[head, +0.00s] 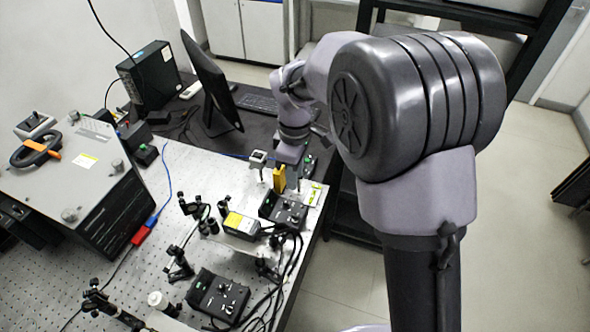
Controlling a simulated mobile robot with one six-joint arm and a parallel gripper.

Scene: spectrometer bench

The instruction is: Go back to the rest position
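My arm reaches from the right foreground over the far right part of the optical bench (185,155). My gripper (277,172) is small in the head view, low over the bench near its far right corner. A yellow piece (279,180) shows right at the gripper; I cannot tell whether it is held or stands behind or beside the fingers. Whether the fingers are open or shut is too small to make out.
A black control box (283,211), a yellow-topped box (242,226) and another black box (217,296) stand near the gripper, with cables and optic mounts around. A monitor (208,80) and keyboard (257,102) are behind. A large instrument (75,185) is at left.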

